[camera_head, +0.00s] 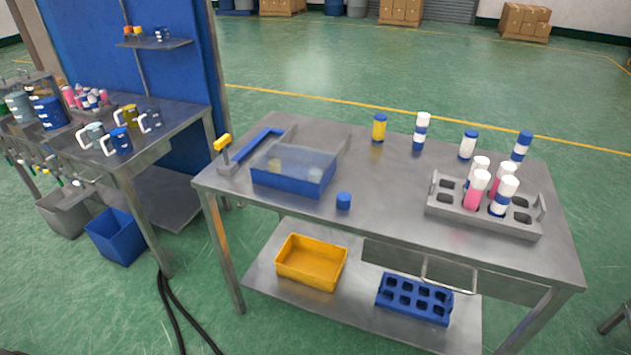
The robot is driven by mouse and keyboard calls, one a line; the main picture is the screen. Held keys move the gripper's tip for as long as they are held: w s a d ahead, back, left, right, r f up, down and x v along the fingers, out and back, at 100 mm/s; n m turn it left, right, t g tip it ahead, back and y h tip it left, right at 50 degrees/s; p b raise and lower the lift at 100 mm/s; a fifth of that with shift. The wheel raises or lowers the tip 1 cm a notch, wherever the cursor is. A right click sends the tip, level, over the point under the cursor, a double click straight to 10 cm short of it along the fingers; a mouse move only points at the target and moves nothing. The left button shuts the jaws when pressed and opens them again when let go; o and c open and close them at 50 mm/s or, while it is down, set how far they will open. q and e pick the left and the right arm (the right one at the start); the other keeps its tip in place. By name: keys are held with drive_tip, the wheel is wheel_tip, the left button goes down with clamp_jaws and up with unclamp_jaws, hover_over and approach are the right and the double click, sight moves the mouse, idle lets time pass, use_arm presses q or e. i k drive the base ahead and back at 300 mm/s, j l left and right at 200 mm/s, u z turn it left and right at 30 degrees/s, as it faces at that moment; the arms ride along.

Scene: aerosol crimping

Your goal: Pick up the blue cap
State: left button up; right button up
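A small blue cap (343,201) stands on the steel table (390,205), close to its front edge, just right of a blue bin. Nothing touches it. Neither of my grippers shows in the head view.
A blue bin with a clear upper part (293,180) stands left of the cap, beside a yellow-handled lever (222,143). Several aerosol cans, one yellow (379,128), stand behind. A grey rack (455,210) with cans is at right. A yellow bin (311,278) and blue rack (415,312) are on the lower shelf.

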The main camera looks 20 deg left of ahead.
sight(343, 200)
drive_tip(key=i+j+z, duration=0.1)
drive_tip(key=j, duration=0.5)
drive_tip(key=i+j+z, duration=0.1)
drive_tip(key=j, duration=0.5)
drive_tip(key=i+j+z, duration=0.1)
drive_tip(key=i+j, duration=0.15)
drive_tip(key=j, duration=0.35)
drive_tip(key=i+j+z, duration=0.1)
drive_tip(key=j, duration=0.5)
drive_tip(key=j+z, duration=0.1)
drive_tip(key=j, duration=0.5)
drive_tip(key=i+j+z, duration=0.1)
drive_tip(key=z, duration=0.6)
